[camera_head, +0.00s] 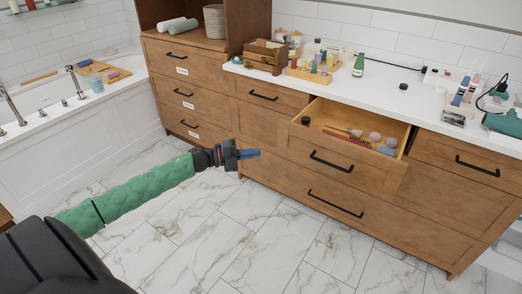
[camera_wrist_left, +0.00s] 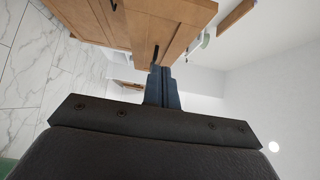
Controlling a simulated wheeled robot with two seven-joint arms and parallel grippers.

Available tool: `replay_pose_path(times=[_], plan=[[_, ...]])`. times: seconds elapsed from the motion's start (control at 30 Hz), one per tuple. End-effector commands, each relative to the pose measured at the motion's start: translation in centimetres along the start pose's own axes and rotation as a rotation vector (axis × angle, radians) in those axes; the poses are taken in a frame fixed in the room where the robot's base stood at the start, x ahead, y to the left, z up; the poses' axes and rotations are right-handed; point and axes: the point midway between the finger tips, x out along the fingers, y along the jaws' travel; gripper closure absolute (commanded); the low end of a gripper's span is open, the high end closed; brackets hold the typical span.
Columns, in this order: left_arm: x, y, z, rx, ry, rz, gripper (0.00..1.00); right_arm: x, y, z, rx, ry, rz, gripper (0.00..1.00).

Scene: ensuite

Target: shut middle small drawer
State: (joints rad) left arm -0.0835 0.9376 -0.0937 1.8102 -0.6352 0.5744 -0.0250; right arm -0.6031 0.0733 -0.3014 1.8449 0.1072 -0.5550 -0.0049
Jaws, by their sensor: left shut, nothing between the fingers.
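The middle small drawer (camera_head: 331,161) is pulled out from the wooden vanity below the white counter. It is open, and brushes and small toiletries lie inside it. Its front carries a black bar handle. My left gripper (camera_head: 249,154) is shut and empty, to the left of the drawer front and apart from it in the head view. In the left wrist view the shut fingers (camera_wrist_left: 162,75) point toward wooden fronts with a dark handle (camera_wrist_left: 156,52); whether they touch is unclear. My right gripper is not in view.
Closed drawers flank the open one, with a left handle (camera_head: 263,96) and a right handle (camera_head: 478,166). A wide drawer (camera_head: 335,203) lies below. The counter (camera_head: 340,88) holds bottles, boxes and a green bottle (camera_head: 358,65). Marble floor (camera_head: 230,235) in front is clear. A bathtub (camera_head: 75,125) stands left.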

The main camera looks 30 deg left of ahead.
Motion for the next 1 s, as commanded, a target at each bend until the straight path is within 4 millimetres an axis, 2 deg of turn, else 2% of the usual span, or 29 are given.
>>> replay_pose_path(times=[0.7,1.0], plan=[[9.3,-0.2,0.1,0.002,-0.002,-0.002,1.00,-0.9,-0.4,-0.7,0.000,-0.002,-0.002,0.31],[11.2,-0.1,2.4,0.001,-0.003,-0.001,1.00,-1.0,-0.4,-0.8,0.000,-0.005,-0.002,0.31]])
